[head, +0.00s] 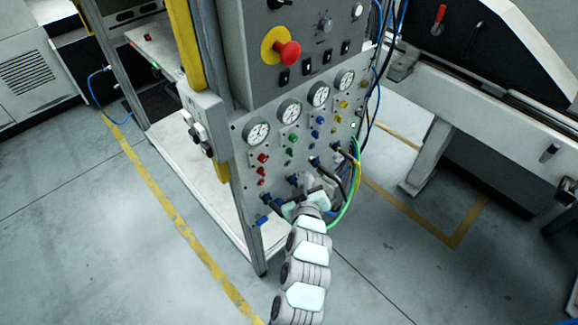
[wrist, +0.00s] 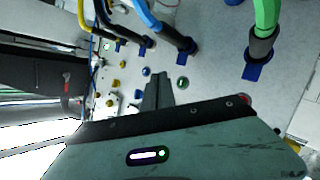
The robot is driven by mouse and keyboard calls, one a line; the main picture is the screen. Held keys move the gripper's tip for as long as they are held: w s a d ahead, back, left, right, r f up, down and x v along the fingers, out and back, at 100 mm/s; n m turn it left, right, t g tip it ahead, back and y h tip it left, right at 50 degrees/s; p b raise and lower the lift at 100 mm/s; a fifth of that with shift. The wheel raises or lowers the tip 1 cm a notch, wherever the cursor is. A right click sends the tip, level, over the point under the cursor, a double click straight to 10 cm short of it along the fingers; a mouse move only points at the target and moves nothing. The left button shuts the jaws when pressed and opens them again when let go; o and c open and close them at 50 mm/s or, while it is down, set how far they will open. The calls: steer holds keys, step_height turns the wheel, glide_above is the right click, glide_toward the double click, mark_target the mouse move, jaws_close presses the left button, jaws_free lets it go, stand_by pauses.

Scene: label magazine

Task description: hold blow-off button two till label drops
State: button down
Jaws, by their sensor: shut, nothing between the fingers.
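The control panel (head: 335,150) carries columns of red (head: 263,158), green (head: 290,152), blue (head: 315,134) and yellow (head: 338,118) buttons under round gauges. No readable number marks which is blow-off button two. My gripper (head: 305,183) is in front of the panel's lower part, near the hose fittings. In the wrist view the shut, empty fingers (wrist: 159,82) point at the panel. A green button (wrist: 182,83) is just right of the tips, and a blue button (wrist: 147,71) is just left. I cannot tell whether the tips touch the panel. No label can be made out.
Hoses in blue fittings (wrist: 252,72) stick out of the panel close to my gripper; a green hose (head: 350,195) loops beside it. A red emergency stop (head: 287,53) sits above. A yellow post (head: 185,45) stands left. The floor in front is clear.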

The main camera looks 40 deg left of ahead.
steer(key=shift+s+d+b, duration=0.15)
steer(key=shift+d+b, duration=0.15)
steer(key=shift+d, duration=0.75)
